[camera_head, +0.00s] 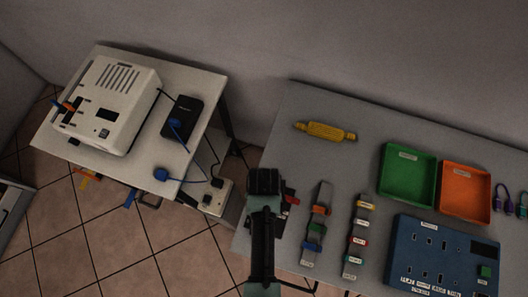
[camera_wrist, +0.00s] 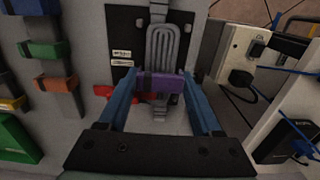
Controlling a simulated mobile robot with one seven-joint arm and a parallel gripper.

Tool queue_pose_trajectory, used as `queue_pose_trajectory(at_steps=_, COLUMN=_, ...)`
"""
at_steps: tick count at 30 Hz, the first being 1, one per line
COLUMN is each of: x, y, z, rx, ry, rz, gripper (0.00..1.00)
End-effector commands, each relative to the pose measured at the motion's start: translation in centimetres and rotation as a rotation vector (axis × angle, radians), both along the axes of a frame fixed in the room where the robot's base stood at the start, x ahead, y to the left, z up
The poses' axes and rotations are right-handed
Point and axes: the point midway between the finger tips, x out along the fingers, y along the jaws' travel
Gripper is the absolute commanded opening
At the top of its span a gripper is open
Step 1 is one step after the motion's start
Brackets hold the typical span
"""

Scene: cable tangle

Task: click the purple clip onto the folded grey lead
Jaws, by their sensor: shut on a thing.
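In the wrist view the purple clip (camera_wrist: 160,82) sits between the blue fingertips of my gripper (camera_wrist: 161,80), which is shut on it. The folded grey lead (camera_wrist: 162,46) lies in flat loops just beyond the clip, on and beside a black plate (camera_wrist: 122,42). The clip crosses in front of the lead's near part, and a grey piece shows again below it. I cannot tell whether the clip is closed around the lead or only over it. In the head view my gripper (camera_head: 265,182) is at the left edge of the grey table, and hides the clip and lead.
A red piece (camera_wrist: 138,96) lies close to the clip. Strips with coloured clips (camera_head: 318,222) (camera_head: 358,238) stand to the right on the grey table (camera_head: 290,120). Beyond are a green tray (camera_head: 407,200), an orange tray (camera_head: 465,192) and a blue panel (camera_head: 415,262). A power strip (camera_head: 221,196) is left.

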Motion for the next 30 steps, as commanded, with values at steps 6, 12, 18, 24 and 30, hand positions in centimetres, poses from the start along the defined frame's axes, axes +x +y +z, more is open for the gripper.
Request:
queue_pose_trajectory(at_steps=6, x=0.0, y=0.0, z=0.0, rx=0.0, ry=0.0, rz=0.0, gripper=0.26)
queue_pose_trajectory(at_steps=12, x=0.0, y=0.0, z=-0.1, rx=0.0, ry=0.0, rz=0.0, gripper=0.26)
queue_pose_trajectory(at_steps=18, x=0.0, y=0.0, z=-0.5, rx=0.0, ry=0.0, rz=0.0, gripper=0.26)
queue_pose_trajectory(at_steps=24, x=0.0, y=0.0, z=-1.1, rx=0.0, ry=-0.001, rz=0.0, gripper=0.26)
queue_pose_trajectory(at_steps=30, x=0.0, y=0.0, z=-1.4, rx=0.0, ry=-0.001, rz=0.0, gripper=0.26)
